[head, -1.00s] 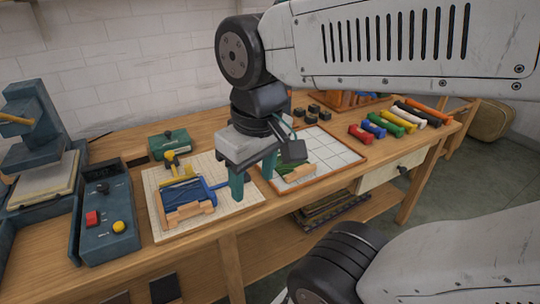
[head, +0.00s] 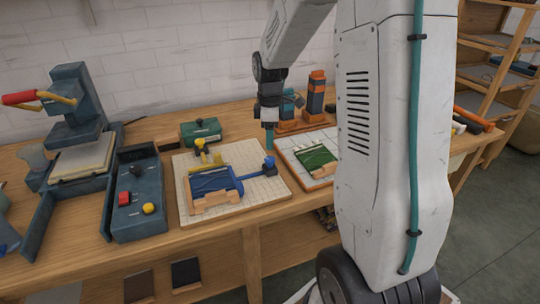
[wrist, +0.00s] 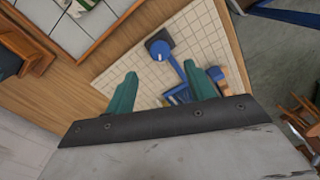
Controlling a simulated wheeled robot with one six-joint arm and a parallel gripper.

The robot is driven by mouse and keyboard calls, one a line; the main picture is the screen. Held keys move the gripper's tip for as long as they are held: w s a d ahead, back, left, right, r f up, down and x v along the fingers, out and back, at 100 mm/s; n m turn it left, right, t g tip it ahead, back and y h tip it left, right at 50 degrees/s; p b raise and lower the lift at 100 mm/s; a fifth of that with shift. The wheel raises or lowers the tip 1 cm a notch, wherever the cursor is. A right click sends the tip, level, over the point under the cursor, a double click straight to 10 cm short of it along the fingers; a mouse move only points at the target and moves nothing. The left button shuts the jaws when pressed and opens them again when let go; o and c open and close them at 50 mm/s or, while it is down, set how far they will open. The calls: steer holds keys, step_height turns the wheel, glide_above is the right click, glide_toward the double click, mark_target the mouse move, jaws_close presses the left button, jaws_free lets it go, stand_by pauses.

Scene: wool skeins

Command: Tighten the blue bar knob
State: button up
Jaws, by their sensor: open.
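A yellow knob (head: 200,144) stands at the board's back left. A second board (head: 290,155) with a green frame (head: 315,157) lies to the right, partly behind my arm. A control box (head: 139,195) and a press (head: 80,115) stand left. A green box (head: 200,131) sits behind.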

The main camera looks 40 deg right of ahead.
mark_target(270, 158)
step_height(270, 158, down, 8)
steer(key=shift+r, duration=0.15)
stand_by(0.3)
steer(key=c, duration=1)
